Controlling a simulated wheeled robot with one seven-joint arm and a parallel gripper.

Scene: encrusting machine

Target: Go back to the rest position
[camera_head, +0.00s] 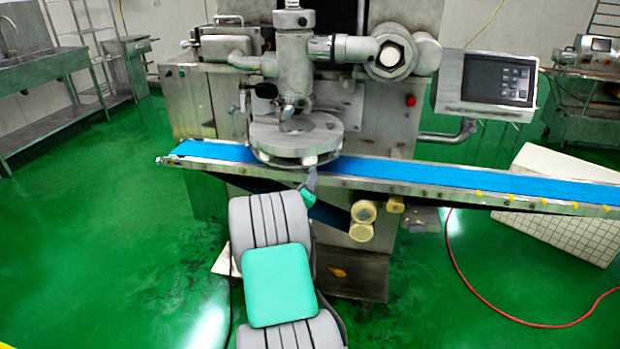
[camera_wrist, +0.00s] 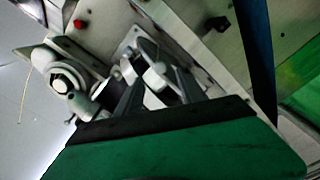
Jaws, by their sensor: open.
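The encrusting machine (camera_head: 375,110) stands ahead in the head view, with a round metal disc (camera_head: 290,138) under its upright cylinder. A blue conveyor belt (camera_head: 420,174) runs across its front and slopes down to the right. My arm reaches up from the bottom of the head view toward the belt's front edge. My gripper is mostly hidden there behind my own arm. In the wrist view my gripper (camera_wrist: 160,80) has its two dark fingers apart, with machine parts showing between and beyond them. I see nothing held. Whether the fingers touch the machine, I cannot tell.
A control panel (camera_head: 497,80) sticks out at the machine's right. A white tiled block (camera_head: 560,200) stands on the floor at the right, near a red hose (camera_head: 480,297). A metal sink bench (camera_head: 40,75) stands at the far left. The green floor at left is clear.

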